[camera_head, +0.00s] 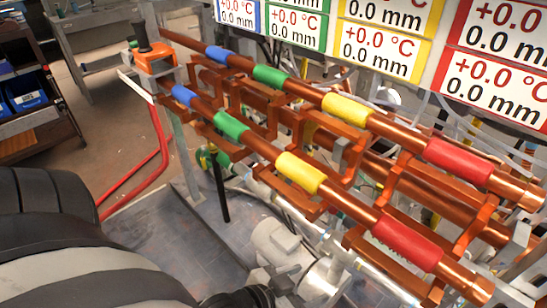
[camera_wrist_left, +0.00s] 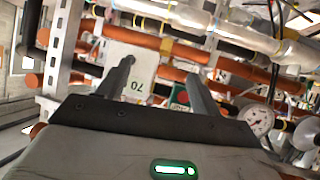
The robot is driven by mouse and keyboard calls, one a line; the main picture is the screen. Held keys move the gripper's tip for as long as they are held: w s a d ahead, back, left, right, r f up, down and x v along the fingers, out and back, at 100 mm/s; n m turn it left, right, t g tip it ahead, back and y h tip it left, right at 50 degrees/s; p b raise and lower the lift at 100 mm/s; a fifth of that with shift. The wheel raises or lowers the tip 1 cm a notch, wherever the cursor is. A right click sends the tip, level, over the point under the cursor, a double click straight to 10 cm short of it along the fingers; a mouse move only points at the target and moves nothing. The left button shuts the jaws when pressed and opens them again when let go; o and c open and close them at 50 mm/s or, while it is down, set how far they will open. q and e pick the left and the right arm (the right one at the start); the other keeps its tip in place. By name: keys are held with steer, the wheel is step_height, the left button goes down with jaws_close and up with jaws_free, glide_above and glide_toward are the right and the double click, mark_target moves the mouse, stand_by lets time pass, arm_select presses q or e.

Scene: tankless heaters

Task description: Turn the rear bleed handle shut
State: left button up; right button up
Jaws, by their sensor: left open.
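I cannot make out for certain which part is the rear bleed handle. A small green and yellow valve-like part (camera_head: 208,157) shows behind the lower copper pipe in the head view, next to a dark upright bar (camera_head: 220,188). My left gripper shows low in the head view (camera_head: 283,281), below the pipes and small in the picture. In the left wrist view its two fingers (camera_wrist_left: 160,72) are apart, with nothing held between them. A white box marked 70 (camera_wrist_left: 132,62) and orange-brown pipes lie beyond the fingers. My right gripper is not in view.
Two copper pipes with blue, green, yellow and red bands (camera_head: 300,172) slope across on orange brackets. Display panels (camera_head: 380,50) hang behind. A pale motor-like part (camera_head: 275,240) stands below. A round gauge (camera_wrist_left: 258,119) is right of the fingers. Red rails (camera_head: 160,140) stand left.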

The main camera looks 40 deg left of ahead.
arm_select(q)
steer(key=w+a+r+t+y, duration=0.1)
steer(key=a+r+t, duration=0.15)
steer(key=a, duration=0.55)
steer(key=w+a+r+t+y, duration=0.1)
steer(key=a+r+t, duration=0.1)
steer(key=a+t, duration=0.35)
steer(key=shift+n+g, duration=0.4)
steer(key=shift+g, duration=0.5)
steer(key=w, duration=1.5)
steer(key=shift+w+a+f, duration=0.1)
steer(key=shift+a+f, duration=0.1)
steer(key=c, duration=0.7)
